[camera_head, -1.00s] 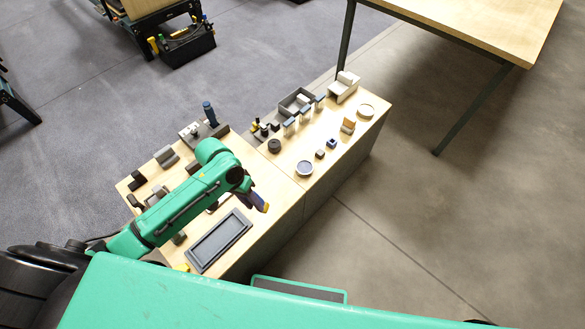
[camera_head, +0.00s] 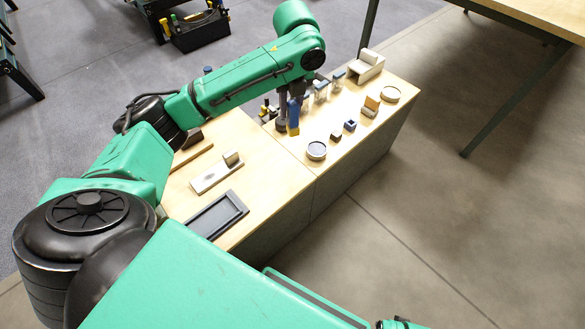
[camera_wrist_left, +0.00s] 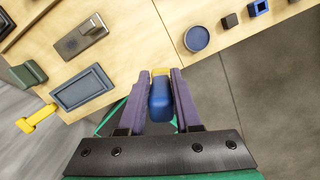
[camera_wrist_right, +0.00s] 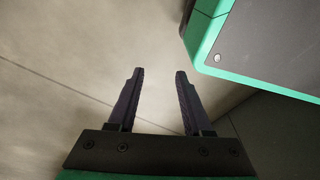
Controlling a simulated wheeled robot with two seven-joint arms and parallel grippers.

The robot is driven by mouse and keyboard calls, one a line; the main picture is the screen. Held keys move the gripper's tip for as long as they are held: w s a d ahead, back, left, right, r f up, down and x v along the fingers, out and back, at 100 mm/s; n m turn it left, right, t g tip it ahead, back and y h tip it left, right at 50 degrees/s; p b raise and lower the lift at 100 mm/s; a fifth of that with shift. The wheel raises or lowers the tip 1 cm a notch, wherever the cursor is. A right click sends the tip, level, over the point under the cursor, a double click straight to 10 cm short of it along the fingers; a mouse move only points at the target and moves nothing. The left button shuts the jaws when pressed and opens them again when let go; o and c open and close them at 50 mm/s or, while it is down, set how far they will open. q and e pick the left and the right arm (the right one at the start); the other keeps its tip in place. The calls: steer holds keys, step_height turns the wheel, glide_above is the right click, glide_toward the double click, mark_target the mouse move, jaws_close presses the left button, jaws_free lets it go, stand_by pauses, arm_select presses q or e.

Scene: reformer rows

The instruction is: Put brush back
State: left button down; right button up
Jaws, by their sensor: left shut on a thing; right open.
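The brush, a blue piece with a yellow end, shows in the head view (camera_head: 294,117) and the left wrist view (camera_wrist_left: 160,102). My left gripper (camera_wrist_left: 161,76) is shut on it, fingers on both sides, and holds it above the bench. My right gripper (camera_wrist_right: 159,73) is open and empty above bare floor.
A grey tray (camera_head: 189,226) and a block on a flat plate (camera_head: 216,172) lie on the left bench part.

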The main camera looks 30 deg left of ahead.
arm_select(q)
step_height(320, 180, down, 19)
steer(key=b, duration=0.5)
arm_select(e)
steer(key=w+a+r, duration=0.2)
steer(key=w+r, duration=0.3)
steer(key=r, duration=0.5)
steer(key=shift+w+a+r+y, duration=0.2)
steer(key=shift+a+y, duration=0.1)
steer(key=shift+a, duration=0.05)
arm_select(q)
steer(key=c, duration=0.6)
jaws_free()
steer(key=shift+f, duration=0.1)
arm_select(e)
steer(key=shift+f, duration=0.1)
